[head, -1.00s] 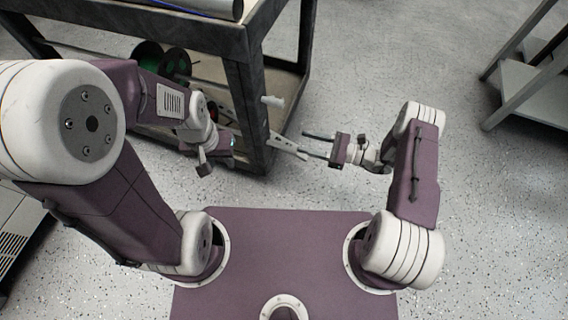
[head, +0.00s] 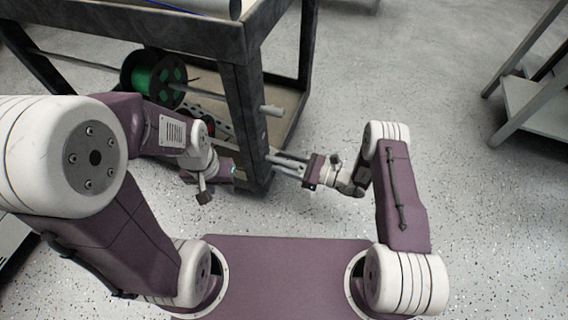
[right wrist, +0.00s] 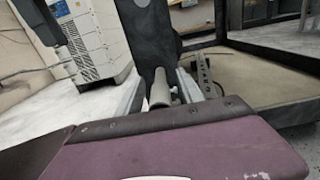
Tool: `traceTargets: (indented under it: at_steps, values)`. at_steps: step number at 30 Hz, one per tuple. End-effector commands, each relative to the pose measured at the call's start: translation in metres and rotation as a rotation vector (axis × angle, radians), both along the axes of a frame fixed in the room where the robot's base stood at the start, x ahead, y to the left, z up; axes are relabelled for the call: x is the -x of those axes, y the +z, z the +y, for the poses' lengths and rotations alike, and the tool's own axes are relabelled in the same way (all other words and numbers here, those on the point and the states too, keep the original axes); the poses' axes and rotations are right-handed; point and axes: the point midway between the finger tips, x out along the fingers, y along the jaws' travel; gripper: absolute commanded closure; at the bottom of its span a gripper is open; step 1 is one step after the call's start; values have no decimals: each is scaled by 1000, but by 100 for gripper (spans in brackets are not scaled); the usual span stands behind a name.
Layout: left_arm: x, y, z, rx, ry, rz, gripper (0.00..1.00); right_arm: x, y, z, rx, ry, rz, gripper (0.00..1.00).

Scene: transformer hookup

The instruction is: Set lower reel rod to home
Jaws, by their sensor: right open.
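The lower reel rod shows its pale grey round end in the right wrist view (right wrist: 160,90), pointing toward my wrist and lying between the two fingers. In the head view, the rod's end near the cart's corner post is mostly hidden by my right gripper. My right gripper (head: 284,166) is open, its fingers reaching left along both sides of the rod end; I cannot tell whether they touch it. My left gripper (head: 228,172) is low beside the corner post, below the upper rod; its fingers are hidden.
The dark cart (head: 235,75) has a corner post (head: 240,120) close to both grippers. An upper rod (head: 272,110) carries a green-wound reel (head: 150,78) and sticks out past the post. A grey shelf (head: 535,108) stands at the right. Floor between is clear.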

Motion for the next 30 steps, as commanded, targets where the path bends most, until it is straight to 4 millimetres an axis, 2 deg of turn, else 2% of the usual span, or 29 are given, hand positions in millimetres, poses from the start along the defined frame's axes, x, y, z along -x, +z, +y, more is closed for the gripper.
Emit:
traceTargets:
  at_steps: [5, 9, 10, 30]
  values:
    - [0, 0, 0, 0, 0, 0, 64, 0, 1, 0, 0, 0, 0, 55]
    - [0, 0, 0, 0, 0, 0, 64, 0, 1, 0, 0, 0, 0, 94]
    - [0, 1, 0, 0, 0, 0, 64, 0, 0, 0, 0, 0, 0, 100]
    - [0, 1, 0, 0, 0, 0, 64, 0, 0, 0, 1, 1, -1, 100]
